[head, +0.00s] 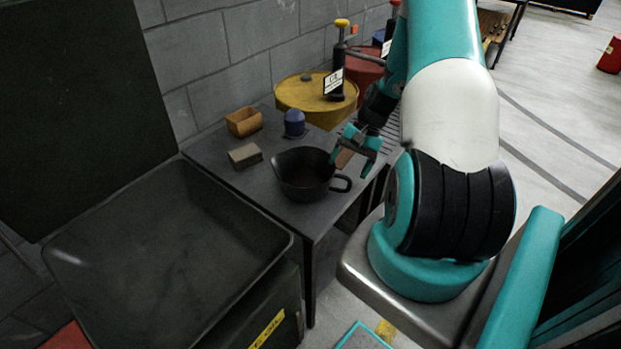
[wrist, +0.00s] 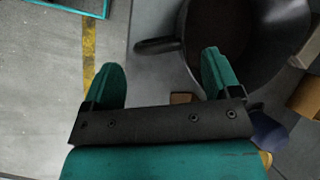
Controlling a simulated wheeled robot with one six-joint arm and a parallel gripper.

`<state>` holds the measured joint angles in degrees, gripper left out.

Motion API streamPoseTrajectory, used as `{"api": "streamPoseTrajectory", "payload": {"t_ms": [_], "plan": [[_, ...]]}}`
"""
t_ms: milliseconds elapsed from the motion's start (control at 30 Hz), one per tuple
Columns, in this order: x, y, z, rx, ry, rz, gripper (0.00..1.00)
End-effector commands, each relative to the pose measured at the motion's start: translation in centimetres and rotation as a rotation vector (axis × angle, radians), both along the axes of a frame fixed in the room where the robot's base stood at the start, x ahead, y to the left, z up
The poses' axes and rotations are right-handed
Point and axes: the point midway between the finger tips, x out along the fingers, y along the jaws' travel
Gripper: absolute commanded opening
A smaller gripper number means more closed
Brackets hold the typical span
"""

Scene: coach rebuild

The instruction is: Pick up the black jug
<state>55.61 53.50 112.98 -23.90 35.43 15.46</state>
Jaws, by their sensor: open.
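The black jug (head: 301,174) stands upright on the dark grey table (head: 221,166), with its handle pointing right in the head view. My gripper (head: 352,146) is open and empty, just behind and to the right of the jug. In the wrist view the jug (wrist: 240,40) fills the upper right, and its handle (wrist: 158,45) reaches left into the space ahead of the gap between my fingertips (wrist: 160,72). The right finger overlaps the jug's edge in that view. I cannot tell whether it touches the jug.
A tan container (head: 243,122), a small brown block (head: 245,156) and a blue domed item (head: 294,122) stand on the table behind and left of the jug. A yellow drum (head: 312,98) stands behind the table. A large dark tray (head: 160,262) lies at the front left.

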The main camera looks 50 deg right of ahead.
Motion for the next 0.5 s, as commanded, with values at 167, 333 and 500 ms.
{"api": "streamPoseTrajectory", "payload": {"t_ms": [167, 333, 500], "plan": [[0.1, 0.7, -1.1, 0.002, 0.002, 0.001, 0.83], [0.3, 1.8, -3.4, 0.004, 0.003, 0.002, 0.83], [0.5, 2.6, -4.9, 0.000, 0.001, 0.000, 0.83]]}}
